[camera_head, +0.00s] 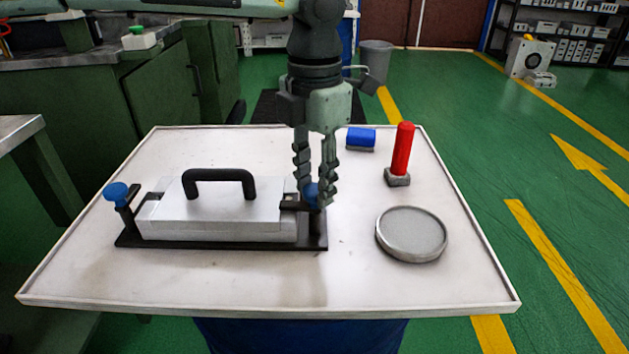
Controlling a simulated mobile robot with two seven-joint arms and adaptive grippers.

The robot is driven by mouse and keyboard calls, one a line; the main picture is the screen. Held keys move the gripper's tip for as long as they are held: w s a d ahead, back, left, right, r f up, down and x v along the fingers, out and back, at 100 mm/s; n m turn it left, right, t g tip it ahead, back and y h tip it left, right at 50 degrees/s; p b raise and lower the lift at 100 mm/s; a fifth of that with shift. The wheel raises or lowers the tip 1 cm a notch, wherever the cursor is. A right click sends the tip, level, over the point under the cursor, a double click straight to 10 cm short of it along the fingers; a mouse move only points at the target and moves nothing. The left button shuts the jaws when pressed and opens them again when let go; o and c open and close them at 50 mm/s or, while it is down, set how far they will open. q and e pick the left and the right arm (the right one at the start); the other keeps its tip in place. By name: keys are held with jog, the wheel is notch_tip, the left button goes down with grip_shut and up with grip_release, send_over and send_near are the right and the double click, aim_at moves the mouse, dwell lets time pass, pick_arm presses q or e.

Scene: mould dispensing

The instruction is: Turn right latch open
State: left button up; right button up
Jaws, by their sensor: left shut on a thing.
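The mould (218,220) is a silver block with a black handle (219,174), set on a black base plate (220,243) on the white table. The right latch (312,194) has a blue knob at the mould's right end. My left gripper (315,190) points straight down over it, its fingers on either side of the blue knob and shut on it. The fingers partly hide the knob and latch arm. The left latch (117,194), also with a blue knob, stands at the left end, its knob raised and leaning outward. My right gripper is not in view.
On the white table (260,290), a blue block-like tool (361,138), a red-handled tool (401,155) and a round grey dish (411,232) lie right of the mould. The table front is clear. A grey bin (376,60) stands on the floor behind.

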pick_arm(q)
jog(key=shift+f+m, duration=0.1)
jog(key=shift+m, duration=0.2)
jog(key=m+b, duration=0.1)
jog(key=m, duration=0.1)
jog(key=shift+m, duration=0.3)
jog(key=m+b, duration=0.1)
jog(key=m, duration=0.2)
jog(key=shift+m, duration=0.3)
jog(key=m+b, duration=0.1)
jog(key=m, duration=0.2)
jog(key=shift+m, duration=0.3)
jog(key=m+b, duration=0.1)
jog(key=m, duration=0.2)
jog(key=shift+m, duration=1.7)
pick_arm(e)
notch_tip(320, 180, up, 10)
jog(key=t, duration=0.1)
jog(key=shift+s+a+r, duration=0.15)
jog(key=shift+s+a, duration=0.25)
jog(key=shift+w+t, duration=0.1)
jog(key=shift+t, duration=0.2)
